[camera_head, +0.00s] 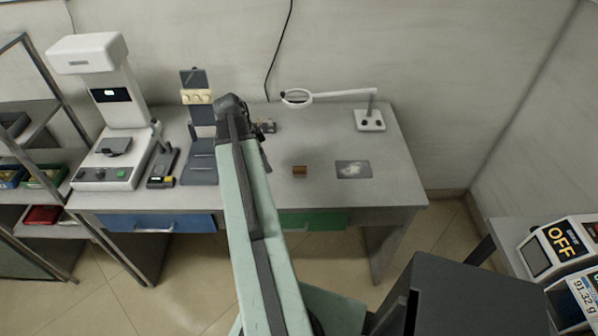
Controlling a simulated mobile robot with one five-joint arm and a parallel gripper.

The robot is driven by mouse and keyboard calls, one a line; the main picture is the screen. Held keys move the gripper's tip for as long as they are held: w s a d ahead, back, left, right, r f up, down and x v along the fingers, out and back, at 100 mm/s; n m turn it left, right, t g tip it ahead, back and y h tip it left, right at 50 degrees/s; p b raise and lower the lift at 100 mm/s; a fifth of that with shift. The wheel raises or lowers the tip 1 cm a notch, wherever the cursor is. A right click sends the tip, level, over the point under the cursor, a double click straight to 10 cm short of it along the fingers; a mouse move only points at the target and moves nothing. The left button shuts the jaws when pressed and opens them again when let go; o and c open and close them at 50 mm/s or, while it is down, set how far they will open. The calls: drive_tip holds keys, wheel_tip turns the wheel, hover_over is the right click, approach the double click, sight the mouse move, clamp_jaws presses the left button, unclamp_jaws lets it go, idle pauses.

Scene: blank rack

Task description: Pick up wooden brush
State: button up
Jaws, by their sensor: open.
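A small brown wooden block-like thing (300,170), which appears to be the wooden brush, lies on the grey table (330,199) right of my arm. It is too small to make out bristles. My gripper (266,158) shows only partly as dark parts just right of my pale green arm, which hides the rest of it. The gripper is open and appears to be left of the brush and apart from it. Its height above the table cannot be told.
A flat grey plate (353,169) lies right of the brush, with a magnifier lamp (369,120) behind it. A white instrument (112,125) and a dark stand (201,160) are at the left. The table's front right is clear.

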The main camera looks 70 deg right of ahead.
sight(298, 168)
drive_tip(key=s+d+m, duration=0.1)
drive_tip(key=s, duration=0.1)
drive_tip(key=s+d+f+m+b, duration=0.1)
drive_tip(key=s+d, duration=0.1)
drive_tip(key=s, duration=0.1)
drive_tip(key=s+d+m+b, duration=0.1)
drive_tip(key=s+m, duration=0.1)
drive_tip(key=s, duration=0.1)
drive_tip(key=shift+s+d+f+g, duration=0.2)
drive_tip(key=shift+d+f+g, duration=0.1)
drive_tip(key=shift+f+g, duration=0.1)
drive_tip(key=b+x, duration=0.5)
drive_tip(key=shift+s+d+f, duration=0.2)
drive_tip(key=shift+s+f, duration=0.05)
drive_tip(key=shift+f, duration=0.05)
drive_tip(key=shift+r, duration=0.2)
clamp_jaws()
